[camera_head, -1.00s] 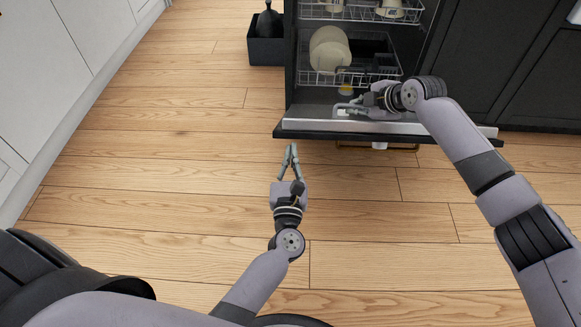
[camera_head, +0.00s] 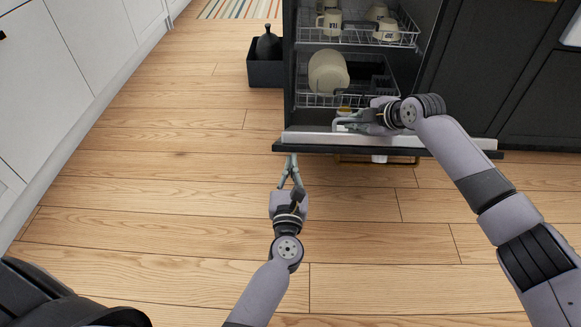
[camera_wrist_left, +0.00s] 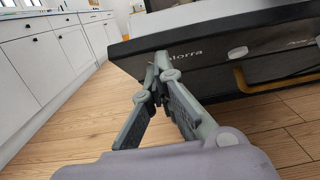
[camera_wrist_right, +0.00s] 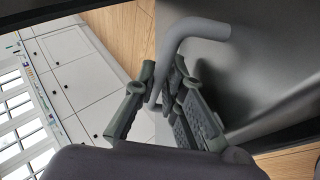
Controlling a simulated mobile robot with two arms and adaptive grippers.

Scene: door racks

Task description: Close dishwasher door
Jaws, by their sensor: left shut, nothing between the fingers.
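The dishwasher door (camera_head: 440,151) is lowered open, with its dark front face showing in the left wrist view (camera_wrist_left: 215,70). My left gripper (camera_head: 291,158) is shut and empty, its fingertips at the door's outer edge near the left corner. In the left wrist view its tips (camera_wrist_left: 160,72) overlap the front face; contact is unclear. My right gripper (camera_head: 345,123) is over the door's inner side, inside the opening. In the right wrist view its fingertips (camera_wrist_right: 165,90) are close together, with a grey curved tube (camera_wrist_right: 190,32) beside or between them; whether they grip it is unclear.
The upper rack (camera_head: 350,36) holds several mugs and the lower rack (camera_head: 375,88) holds plates. A brass-coloured bar (camera_wrist_left: 243,82) is on the door front. A dark bin (camera_head: 265,72) stands left of the dishwasher. White cabinets (camera_head: 60,60) line the left. The wooden floor in front is clear.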

